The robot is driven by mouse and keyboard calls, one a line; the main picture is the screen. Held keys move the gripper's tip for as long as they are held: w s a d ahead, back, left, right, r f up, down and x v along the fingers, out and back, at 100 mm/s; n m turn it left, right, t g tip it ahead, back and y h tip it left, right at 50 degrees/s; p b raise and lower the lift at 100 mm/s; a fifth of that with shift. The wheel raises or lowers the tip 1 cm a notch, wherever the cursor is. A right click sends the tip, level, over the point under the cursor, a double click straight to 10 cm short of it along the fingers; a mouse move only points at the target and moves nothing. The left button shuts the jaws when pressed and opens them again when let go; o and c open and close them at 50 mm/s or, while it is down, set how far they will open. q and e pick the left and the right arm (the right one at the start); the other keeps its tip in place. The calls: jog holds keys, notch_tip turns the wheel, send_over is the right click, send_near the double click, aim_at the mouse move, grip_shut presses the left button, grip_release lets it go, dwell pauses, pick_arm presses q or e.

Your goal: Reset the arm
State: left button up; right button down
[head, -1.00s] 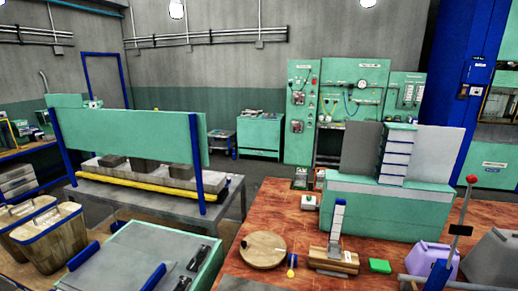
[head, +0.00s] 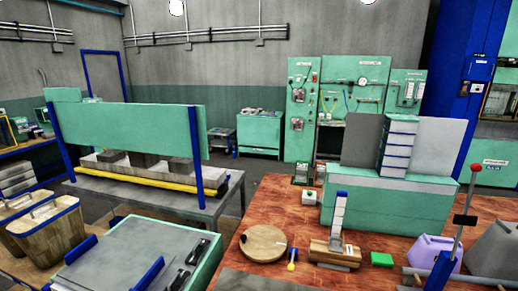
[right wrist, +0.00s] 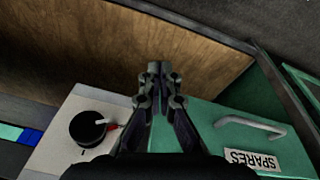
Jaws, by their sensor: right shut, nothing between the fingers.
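My right gripper (right wrist: 159,88) shows in the right wrist view with its fingertips together and nothing held. Below it are a grey panel with a black round knob (right wrist: 88,129) and a green surface with a handle (right wrist: 250,128) and a label reading SPARES (right wrist: 252,160). A brown wooden face (right wrist: 150,50) fills the upper part of that view. Neither of my grippers shows in the head view.
A red-brown workbench (head: 300,228) carries a round wooden disc (head: 263,243), a wooden block device (head: 335,252), a green block (head: 382,259) and a red-knobbed lever (head: 466,205). A green-framed panel (head: 140,262) lies front left.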

pick_arm(q)
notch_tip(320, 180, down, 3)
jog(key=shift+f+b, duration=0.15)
jog(key=shift+b, duration=1)
pick_arm(e)
jog(key=s+f+g, duration=0.1)
jog(key=s+f, duration=1.5)
jog(key=s, duration=0.1)
jog(key=shift+d+f, duration=0.25)
jog(key=shift+d, duration=0.2)
